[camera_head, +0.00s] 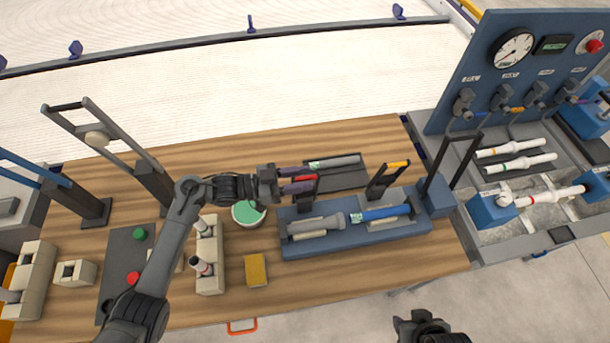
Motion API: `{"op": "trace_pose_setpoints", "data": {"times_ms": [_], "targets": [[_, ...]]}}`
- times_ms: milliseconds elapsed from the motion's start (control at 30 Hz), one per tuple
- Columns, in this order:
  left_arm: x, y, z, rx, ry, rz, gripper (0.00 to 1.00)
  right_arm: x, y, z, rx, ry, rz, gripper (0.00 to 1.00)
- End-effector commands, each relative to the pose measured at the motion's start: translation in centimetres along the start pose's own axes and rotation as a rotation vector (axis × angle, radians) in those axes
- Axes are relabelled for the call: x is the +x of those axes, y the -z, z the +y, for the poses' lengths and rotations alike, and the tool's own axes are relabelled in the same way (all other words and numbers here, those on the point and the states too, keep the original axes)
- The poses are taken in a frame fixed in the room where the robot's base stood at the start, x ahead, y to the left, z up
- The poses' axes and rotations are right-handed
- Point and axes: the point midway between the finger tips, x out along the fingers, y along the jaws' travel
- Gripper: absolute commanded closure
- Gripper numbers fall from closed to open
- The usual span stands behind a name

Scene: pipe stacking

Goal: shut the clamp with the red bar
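The clamp with the red bar (306,178) is at the left part of the blue fixture (352,243). Its bar stands raised above the fixture, and its lower part is partly hidden by my gripper. My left gripper (300,179) reaches in from the left at the red bar, its two dark fingers apart with the bar between or just behind them. I cannot tell whether they touch it. A grey pipe (316,226) and a blue pipe (381,213) lie in the fixture. My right gripper (422,325) is at the bottom edge, partly cut off, away from the fixture.
A second clamp with a yellow bar (398,165) stands raised right of the red one. A dark tray (345,181) with a grey pipe lies behind. A green-topped round container (248,213) and a yellow block (255,270) are left of the fixture. A gauge panel (500,85) stands right.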

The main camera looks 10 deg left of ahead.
Motion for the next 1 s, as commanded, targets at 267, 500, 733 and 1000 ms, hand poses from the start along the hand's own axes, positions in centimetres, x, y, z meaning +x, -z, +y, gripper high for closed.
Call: {"op": "trace_pose_setpoints", "data": {"times_ms": [267,500,733,1000], "targets": [[1.41,0.01,-0.02,0.000,0.001,-0.001,0.60,-0.15,0.09,-0.12,0.005,0.004,0.001,0.57],[1.41,-0.01,-0.01,0.000,0.000,-0.001,0.60,-0.13,0.13,-0.23,0.009,0.007,0.001,0.57],[1.39,-0.02,0.00,0.000,0.000,-0.001,0.95,-0.12,0.15,-0.24,0.009,0.008,0.001,0.57],[1.37,-0.11,0.03,-0.001,0.000,-0.002,1.00,-0.11,0.13,-0.17,0.007,0.006,0.001,0.57]]}}
